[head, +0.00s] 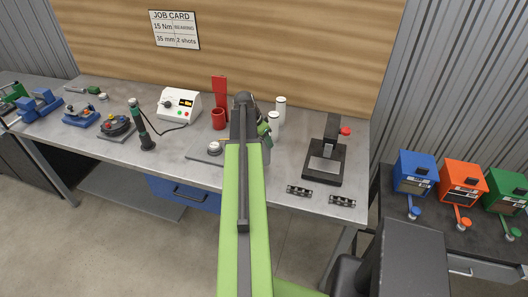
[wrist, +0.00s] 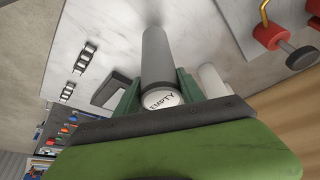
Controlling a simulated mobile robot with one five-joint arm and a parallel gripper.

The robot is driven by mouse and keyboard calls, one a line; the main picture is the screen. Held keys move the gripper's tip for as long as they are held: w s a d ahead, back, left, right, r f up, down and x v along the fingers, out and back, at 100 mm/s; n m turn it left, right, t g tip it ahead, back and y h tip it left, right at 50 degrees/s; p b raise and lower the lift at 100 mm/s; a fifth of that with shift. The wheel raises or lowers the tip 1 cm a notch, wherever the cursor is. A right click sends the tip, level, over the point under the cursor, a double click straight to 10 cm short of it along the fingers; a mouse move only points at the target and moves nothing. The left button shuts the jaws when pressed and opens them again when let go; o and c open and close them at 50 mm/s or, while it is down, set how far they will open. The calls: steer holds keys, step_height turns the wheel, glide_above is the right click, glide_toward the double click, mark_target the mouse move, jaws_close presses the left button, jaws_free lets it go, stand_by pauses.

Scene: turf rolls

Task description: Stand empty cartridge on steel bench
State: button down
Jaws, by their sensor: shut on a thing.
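The empty cartridge (wrist: 157,60) is a grey cylinder with a pale end cap marked "EMPTY" facing the wrist camera. My gripper (wrist: 160,92) is shut on it, one green finger on each side near the cap. Its far end points at the steel bench (wrist: 120,35); I cannot tell whether it touches. In the head view my gripper (head: 265,131) is mostly hidden behind my arm, above the bench (head: 235,180). A white cylinder (head: 273,119) shows beside it, perhaps the held cartridge. Another white cylinder (head: 280,104) stands just behind.
A black press (head: 325,155) stands right of my gripper, with two dark slotted blocks (head: 299,190) (head: 342,201) at the front edge. Bare bench lies between press and cylinders.

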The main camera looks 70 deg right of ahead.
steer(key=shift+f+b, duration=2.2)
steer(key=c, duration=0.7)
jaws_free()
steer(key=shift+r, duration=0.1)
steer(key=shift+r, duration=0.1)
steer(key=shift+r+p, duration=0.25)
steer(key=shift+p, duration=0.2)
step_height(320, 180, up, 11)
steer(key=p, duration=1.1)
glide_above(265, 147)
steer(key=w+a, duration=0.2)
steer(key=w, duration=0.1)
steer(key=shift+w+d+f, duration=0.1)
steer(key=shift+w, duration=0.05)
